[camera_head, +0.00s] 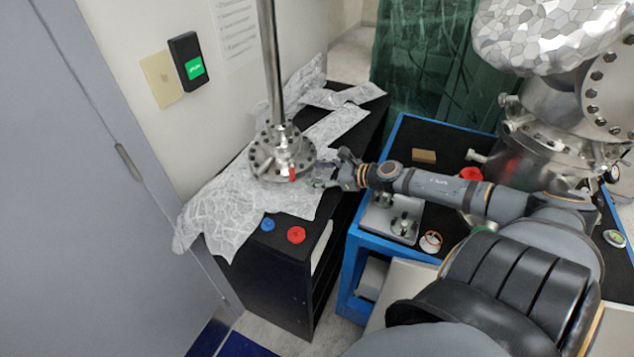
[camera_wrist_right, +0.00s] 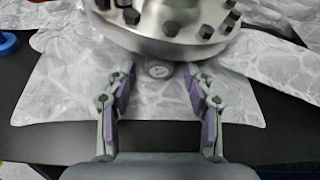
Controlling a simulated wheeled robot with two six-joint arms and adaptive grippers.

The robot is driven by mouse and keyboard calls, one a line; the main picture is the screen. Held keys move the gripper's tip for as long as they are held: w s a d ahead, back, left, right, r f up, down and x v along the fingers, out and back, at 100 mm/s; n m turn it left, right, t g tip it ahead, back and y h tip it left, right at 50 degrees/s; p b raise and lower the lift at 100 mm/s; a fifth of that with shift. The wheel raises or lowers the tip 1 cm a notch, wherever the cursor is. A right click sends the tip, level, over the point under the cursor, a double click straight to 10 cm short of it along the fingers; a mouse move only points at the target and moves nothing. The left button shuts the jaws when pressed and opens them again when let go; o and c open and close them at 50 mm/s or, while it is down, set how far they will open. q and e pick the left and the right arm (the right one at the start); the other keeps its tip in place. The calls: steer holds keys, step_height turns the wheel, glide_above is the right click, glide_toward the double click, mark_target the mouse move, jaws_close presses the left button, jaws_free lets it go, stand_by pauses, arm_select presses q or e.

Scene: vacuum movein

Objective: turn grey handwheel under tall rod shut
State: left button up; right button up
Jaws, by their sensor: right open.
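The tall rod (camera_head: 272,60) rises from a bolted steel flange assembly (camera_head: 281,152) on the wrapped bench top. The flange's lower rim (camera_wrist_right: 160,45) fills the top of the right wrist view. A small grey round part (camera_wrist_right: 158,71), which may be the grey handwheel, shows below the rim between my fingers; its spokes or grip cannot be made out. My right gripper (camera_head: 325,174) is open, just right of the flange. In the wrist view its fingertips (camera_wrist_right: 160,72) stand on either side of the round part, apparently apart from it. My left gripper is out of view.
A red cap (camera_head: 296,234) and a blue cap (camera_head: 267,224) lie at the bench's front. A small red part (camera_head: 292,174) sits on the flange's near side. A blue-edged cart (camera_head: 352,245) with loose parts stands at right, beneath my right arm. The wall is close behind.

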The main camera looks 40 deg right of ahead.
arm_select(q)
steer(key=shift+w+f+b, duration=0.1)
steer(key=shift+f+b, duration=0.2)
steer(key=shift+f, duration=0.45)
arm_select(e)
steer(key=shift+w+a+f, duration=0.15)
steer(key=shift+w, duration=0.1)
jaws_close()
steer(key=shift+w+m+g+y+b, duration=0.1)
steer(key=shift+m+g+y+b, duration=0.3)
steer(key=shift+m+y, duration=0.5)
steer(key=shift+m, duration=0.6)
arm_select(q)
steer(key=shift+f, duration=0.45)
arm_select(e)
jaws_free()
